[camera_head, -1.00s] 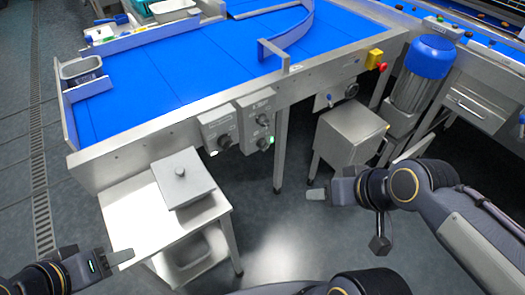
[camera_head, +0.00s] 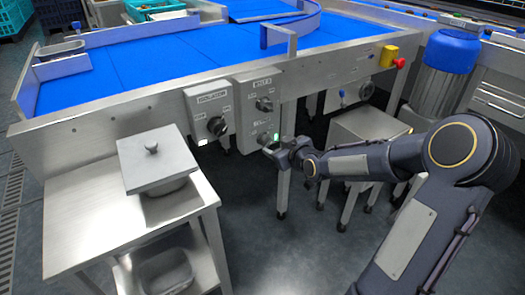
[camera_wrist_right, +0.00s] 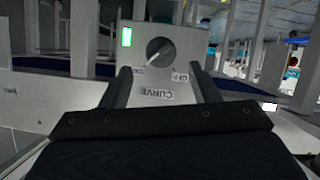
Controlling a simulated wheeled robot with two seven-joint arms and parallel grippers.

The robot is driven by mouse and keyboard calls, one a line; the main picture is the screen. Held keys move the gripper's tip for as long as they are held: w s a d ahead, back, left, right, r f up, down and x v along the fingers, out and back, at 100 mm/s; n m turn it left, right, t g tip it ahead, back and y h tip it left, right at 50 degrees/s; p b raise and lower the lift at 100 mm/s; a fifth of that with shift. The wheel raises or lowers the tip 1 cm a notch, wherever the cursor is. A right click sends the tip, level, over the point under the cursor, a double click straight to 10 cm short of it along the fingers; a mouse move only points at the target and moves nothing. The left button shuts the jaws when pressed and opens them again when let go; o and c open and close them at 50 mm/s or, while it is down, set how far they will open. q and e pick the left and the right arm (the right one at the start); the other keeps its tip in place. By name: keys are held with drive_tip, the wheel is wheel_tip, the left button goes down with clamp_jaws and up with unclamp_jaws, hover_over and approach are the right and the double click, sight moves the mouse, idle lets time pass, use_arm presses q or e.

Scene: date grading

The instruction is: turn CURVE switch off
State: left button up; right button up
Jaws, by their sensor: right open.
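The CURVE switch (camera_wrist_right: 160,51) is a dark round knob on a grey panel. In the right wrist view it appears upside down, with its CURVE label (camera_wrist_right: 157,93) below it. Its white pointer aims at the lower left, towards the ON mark. A green lamp (camera_wrist_right: 126,37) beside it is lit. My right gripper (camera_wrist_right: 161,68) is open and empty, its fingers apart on either side of the label, facing the knob. In the head view the right gripper (camera_head: 275,151) is just below the lower knob (camera_head: 266,139) of the right control box. Contact cannot be told.
Another knob (camera_head: 264,104) sits above on the same box. A neighbouring box (camera_head: 207,112) carries another knob. A steel table (camera_head: 75,215) with a lidded container (camera_head: 155,165) stands at left.

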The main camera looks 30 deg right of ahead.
sight(269, 143)
drive_tip(key=b+x, duration=0.1)
drive_tip(key=x, duration=0.5)
drive_tip(key=shift+w+f+b, duration=0.1)
drive_tip(key=shift+w+b, duration=0.1)
drive_tip(key=shift+b, duration=0.15)
drive_tip(key=c, duration=1)
